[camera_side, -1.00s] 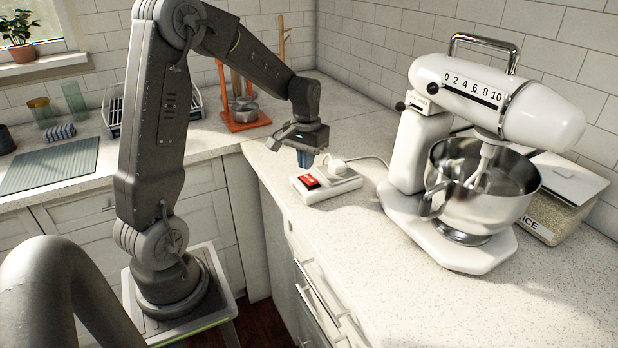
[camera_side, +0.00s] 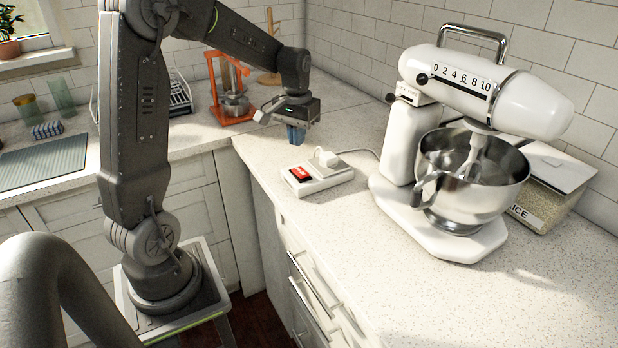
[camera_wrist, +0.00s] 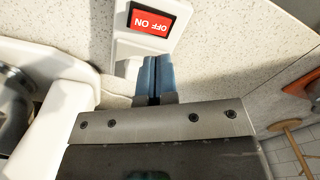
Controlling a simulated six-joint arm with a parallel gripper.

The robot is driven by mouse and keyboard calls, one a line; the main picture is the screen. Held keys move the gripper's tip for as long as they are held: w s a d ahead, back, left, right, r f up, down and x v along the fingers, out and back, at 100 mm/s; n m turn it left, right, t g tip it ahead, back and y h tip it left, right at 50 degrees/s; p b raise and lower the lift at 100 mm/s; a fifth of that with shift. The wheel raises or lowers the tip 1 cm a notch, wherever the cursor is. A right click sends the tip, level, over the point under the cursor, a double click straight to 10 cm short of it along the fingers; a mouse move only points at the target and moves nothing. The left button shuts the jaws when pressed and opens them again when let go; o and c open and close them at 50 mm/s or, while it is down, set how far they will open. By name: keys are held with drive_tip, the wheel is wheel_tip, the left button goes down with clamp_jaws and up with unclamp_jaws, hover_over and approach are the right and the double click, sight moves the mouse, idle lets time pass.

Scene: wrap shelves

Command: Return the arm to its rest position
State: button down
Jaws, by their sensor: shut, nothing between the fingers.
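My gripper (camera_side: 297,135) hangs above the counter, fingers pointing down, a little behind and above the power strip. Its blue fingers are shut and empty. In the wrist view the closed fingers (camera_wrist: 155,75) show side by side, overlapping the strip in the picture. The white power strip (camera_side: 318,182) lies on the counter with a red rocker switch (camera_side: 299,174). The switch, marked OFF and ON, also shows in the wrist view (camera_wrist: 151,20). A white plug sits in the strip. In the side view the gripper looks clear of the strip.
A white stand mixer (camera_side: 455,75) with a steel bowl (camera_side: 470,190) stands right of the strip. A clear bin of rice (camera_side: 545,195) is behind it. An orange-framed tool (camera_side: 228,95) and a dish rack (camera_side: 180,95) stand at the back. The front counter is clear.

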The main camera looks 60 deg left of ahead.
drive_tip(key=s+d+r+m+t, duration=0.2)
drive_tip(key=s+d+r+m, duration=0.1)
drive_tip(key=s+d, duration=0.4)
drive_tip(key=s+d+r+m+t, duration=0.3)
drive_tip(key=s+d, duration=0.5)
drive_tip(key=d, duration=0.5)
drive_tip(key=shift+s+d+r+t, duration=0.25)
drive_tip(key=shift+d+r+t, duration=0.1)
drive_tip(key=shift+r, duration=0.5)
